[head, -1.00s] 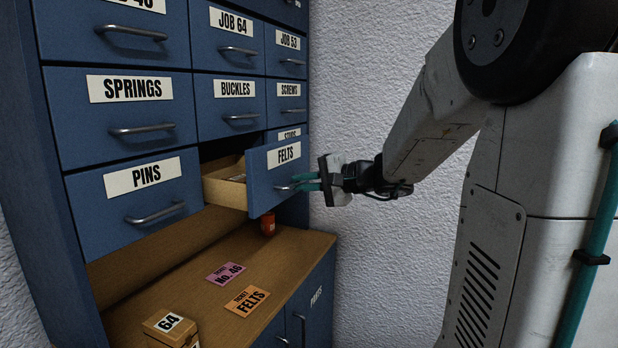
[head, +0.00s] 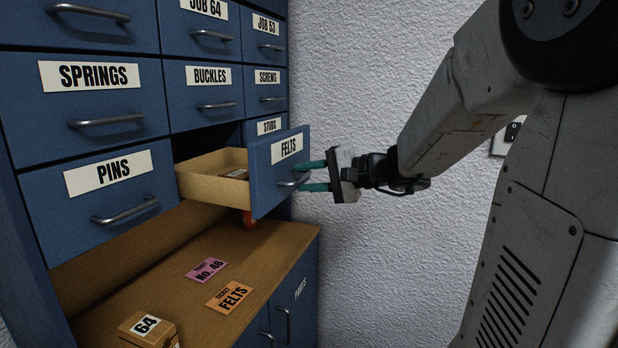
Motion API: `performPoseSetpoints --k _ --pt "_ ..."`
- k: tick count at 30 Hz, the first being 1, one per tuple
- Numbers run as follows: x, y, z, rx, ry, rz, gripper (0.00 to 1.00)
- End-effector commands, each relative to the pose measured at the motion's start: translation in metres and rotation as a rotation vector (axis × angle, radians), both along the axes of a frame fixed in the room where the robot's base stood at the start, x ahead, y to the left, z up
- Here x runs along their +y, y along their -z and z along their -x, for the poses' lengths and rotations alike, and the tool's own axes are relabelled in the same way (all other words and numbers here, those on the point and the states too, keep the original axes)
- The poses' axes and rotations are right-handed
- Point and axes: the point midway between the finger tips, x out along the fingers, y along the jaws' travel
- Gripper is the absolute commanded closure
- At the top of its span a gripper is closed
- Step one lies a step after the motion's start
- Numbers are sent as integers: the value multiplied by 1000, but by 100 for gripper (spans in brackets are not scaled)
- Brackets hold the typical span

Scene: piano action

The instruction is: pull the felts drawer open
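The felts drawer (head: 268,195) has a blue front with a FELTS label and stands pulled out of the cabinet. Its pale wooden side and interior show, with a small brownish item (head: 237,174) inside. Its metal handle (head: 287,183) is partly hidden by my fingers. My gripper (head: 301,176) is at the right end of this handle, coming from the right. Its two teal fingers are spread apart, one above the handle and one below it. I cannot tell whether either finger touches it.
Closed drawers surround it: PINS (head: 113,195), BUCKLES (head: 205,102) and STUDS (head: 251,129). Below is a wooden counter (head: 190,297) with an orange FELTS ticket (head: 230,297), a pink ticket (head: 206,269), a box marked 64 (head: 150,329) and a red item (head: 249,219). White wall stands right.

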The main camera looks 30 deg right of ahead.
Motion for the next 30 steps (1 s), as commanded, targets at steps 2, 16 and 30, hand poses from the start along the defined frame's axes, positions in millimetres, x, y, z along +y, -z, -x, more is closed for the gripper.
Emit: performPoseSetpoints --k 2,16,30 --pt "0 0 0 0 1 0 69" --pt "-24 -8 32 -1 7 2 69" --pt "-43 -16 64 0 2 0 69"
